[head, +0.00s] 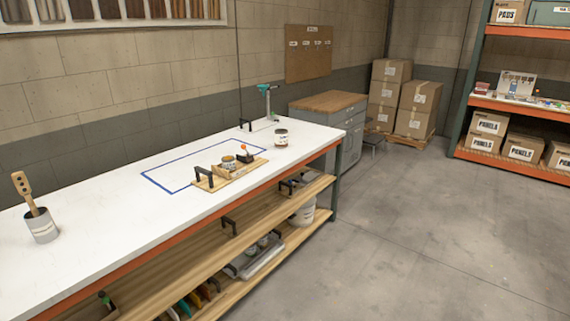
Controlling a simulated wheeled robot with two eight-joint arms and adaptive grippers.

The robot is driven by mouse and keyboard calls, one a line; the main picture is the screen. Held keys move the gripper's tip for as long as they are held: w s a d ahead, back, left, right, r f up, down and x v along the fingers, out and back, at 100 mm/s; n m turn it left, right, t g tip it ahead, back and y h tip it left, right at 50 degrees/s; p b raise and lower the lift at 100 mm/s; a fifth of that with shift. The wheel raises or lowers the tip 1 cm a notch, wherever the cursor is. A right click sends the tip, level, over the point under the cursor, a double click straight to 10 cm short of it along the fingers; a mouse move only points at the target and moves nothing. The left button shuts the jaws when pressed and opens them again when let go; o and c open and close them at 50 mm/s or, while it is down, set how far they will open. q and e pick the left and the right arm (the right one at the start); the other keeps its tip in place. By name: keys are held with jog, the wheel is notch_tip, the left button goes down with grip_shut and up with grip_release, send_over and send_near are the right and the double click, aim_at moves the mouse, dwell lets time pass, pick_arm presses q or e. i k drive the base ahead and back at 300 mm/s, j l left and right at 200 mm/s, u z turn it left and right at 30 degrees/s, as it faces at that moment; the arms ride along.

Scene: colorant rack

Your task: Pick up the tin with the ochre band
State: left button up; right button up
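A small tin (281,138) with a pale label and a dark brownish upper part stands upright on the white workbench, towards its right end. A second small tin (229,163) stands in a wooden tray (211,185) with black handles, left of the first tin. The bands on both are too small for me to tell which is ochre. Neither of my grippers is in view.
A grey can (41,226) with a wooden stick stands at the bench's left. A blue taped outline (165,188) lies partly under the tray. A teal-topped stand (267,101) is at the back edge. The floor to the right is open.

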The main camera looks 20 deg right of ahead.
aim_at(228, 162)
jog(key=z, duration=0.2)
jog(key=i+l, duration=0.35)
jog(key=i, duration=0.25)
jog(key=i+l+u, duration=0.1)
jog(key=i+l, duration=0.2)
jog(key=i, duration=0.25)
jog(key=i+l, duration=0.35)
jog(key=i, duration=0.25)
jog(key=i+l+u, duration=0.1)
jog(key=i+l, duration=0.3)
jog(key=i, duration=0.15)
